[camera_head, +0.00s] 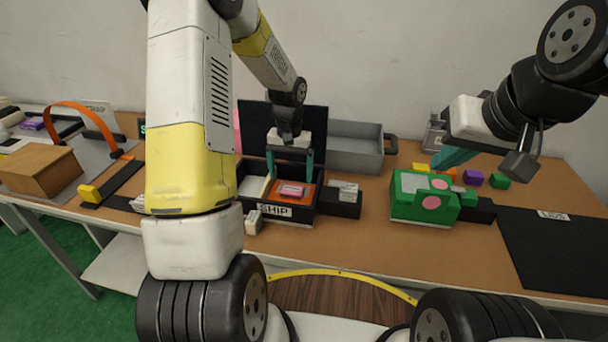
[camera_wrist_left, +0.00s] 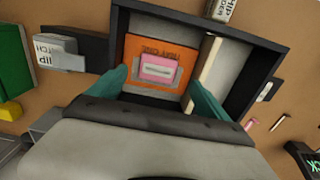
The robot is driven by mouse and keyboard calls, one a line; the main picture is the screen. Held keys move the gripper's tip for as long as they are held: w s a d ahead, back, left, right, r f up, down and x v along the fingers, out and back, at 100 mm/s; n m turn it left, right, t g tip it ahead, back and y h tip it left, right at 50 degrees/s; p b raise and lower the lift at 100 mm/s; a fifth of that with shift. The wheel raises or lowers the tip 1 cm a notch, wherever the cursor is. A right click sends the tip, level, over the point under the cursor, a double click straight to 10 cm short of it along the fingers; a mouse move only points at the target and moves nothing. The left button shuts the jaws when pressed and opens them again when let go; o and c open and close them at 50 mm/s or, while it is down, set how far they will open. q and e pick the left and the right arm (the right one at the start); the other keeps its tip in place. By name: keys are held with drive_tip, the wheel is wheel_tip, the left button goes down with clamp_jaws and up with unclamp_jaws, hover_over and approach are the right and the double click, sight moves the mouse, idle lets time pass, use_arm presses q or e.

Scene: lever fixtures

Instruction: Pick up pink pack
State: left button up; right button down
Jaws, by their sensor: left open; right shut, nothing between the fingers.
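The pink pack (camera_head: 292,190) lies on an orange panel (camera_head: 303,199) inside the black box labelled SHIP (camera_head: 319,207). It also shows in the left wrist view as a pink block with a pale label (camera_wrist_left: 158,69). My left gripper (camera_head: 290,177) is open and points down over the box, with its teal fingers to either side of the pack in the left wrist view (camera_wrist_left: 158,90). I cannot tell whether they touch the pack. My right gripper (camera_head: 446,160) is shut and empty, well to the right, behind the green box.
A green box with pink dots (camera_head: 424,199) stands to the right, with several coloured blocks behind it. A grey bin (camera_head: 354,151) stands behind the SHIP box. A brown box (camera_head: 40,170) is at far left. A black mat (camera_head: 560,245) lies at right.

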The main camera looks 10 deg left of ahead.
sight(292, 189)
use_arm(q)
drive_tip(key=f, duration=0.5)
drive_tip(key=shift+s+d+f, duration=0.1)
drive_tip(key=shift+d, duration=0.1)
drive_tip(key=c, duration=1.5)
drive_tip(key=shift+o, duration=0.2)
drive_tip(key=shift+r, duration=0.2)
